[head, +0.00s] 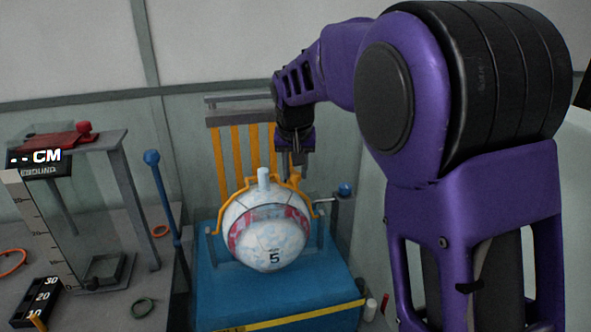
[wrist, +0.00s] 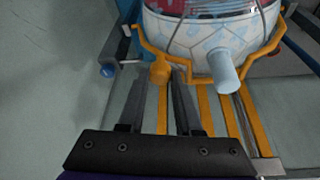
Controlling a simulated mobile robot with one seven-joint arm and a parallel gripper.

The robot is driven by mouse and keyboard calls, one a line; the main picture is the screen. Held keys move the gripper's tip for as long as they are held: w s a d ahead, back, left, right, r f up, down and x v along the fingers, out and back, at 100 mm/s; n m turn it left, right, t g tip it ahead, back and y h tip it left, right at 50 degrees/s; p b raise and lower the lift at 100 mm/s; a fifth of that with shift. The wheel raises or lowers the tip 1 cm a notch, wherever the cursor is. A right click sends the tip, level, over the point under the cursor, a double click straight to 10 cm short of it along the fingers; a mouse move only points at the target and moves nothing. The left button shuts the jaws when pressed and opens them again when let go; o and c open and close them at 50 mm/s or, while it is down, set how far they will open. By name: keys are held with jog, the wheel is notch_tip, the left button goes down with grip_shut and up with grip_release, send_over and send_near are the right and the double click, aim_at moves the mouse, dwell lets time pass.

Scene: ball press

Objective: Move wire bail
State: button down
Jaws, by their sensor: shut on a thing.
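The wire bail (head: 228,199) is an orange wire that arcs over the top of a white ball (head: 272,255) with a red band and a 5. It also shows in the wrist view as an orange frame (wrist: 142,42) around the ball, with a round orange knob (wrist: 160,73). My gripper (head: 293,174) is at the bail's upper right in the head view. In the wrist view my gripper (wrist: 160,80) has its two fingers on either side of the knob, shut on it. The exact contact is partly hidden in the head view.
A pale peg (head: 264,178) sticks up from the ball. The ball sits on a blue base (head: 235,305) with orange slats (head: 237,150) behind. A blue-knobbed lever (head: 160,190) stands left, beside a grey table with a height gauge (head: 45,235).

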jog(key=shift+w+r, duration=0.1)
jog(key=shift+w, duration=0.15)
jog(key=shift+w+a+r+p, duration=0.1)
jog(key=shift+w+a+p, duration=0.15)
jog(key=shift+w+p, duration=0.5)
jog(key=w, duration=0.1)
jog(key=w+a+f+p, duration=0.1)
jog(key=w, duration=0.1)
jog(key=w+p, duration=0.1)
jog(key=w, duration=0.1)
jog(key=shift+a+f, duration=0.25)
jog(key=shift+a, duration=0.05)
jog(key=w+a+f+p, duration=0.1)
jog(key=w+f, duration=0.3)
jog(key=shift+w+a, duration=0.15)
jog(key=shift+w, duration=0.25)
jog(key=c, duration=1.2)
grip_release()
jog(key=shift+s+a+r, duration=0.1)
jog(key=shift+s+a, duration=0.05)
jog(key=shift+s, duration=0.05)
jog(key=o, duration=0.3)
jog(key=shift+o, duration=0.2)
jog(key=shift+d+f, duration=0.2)
jog(key=shift+d, duration=0.05)
jog(key=shift+s+d, duration=0.1)
jog(key=shift+r, duration=0.2)
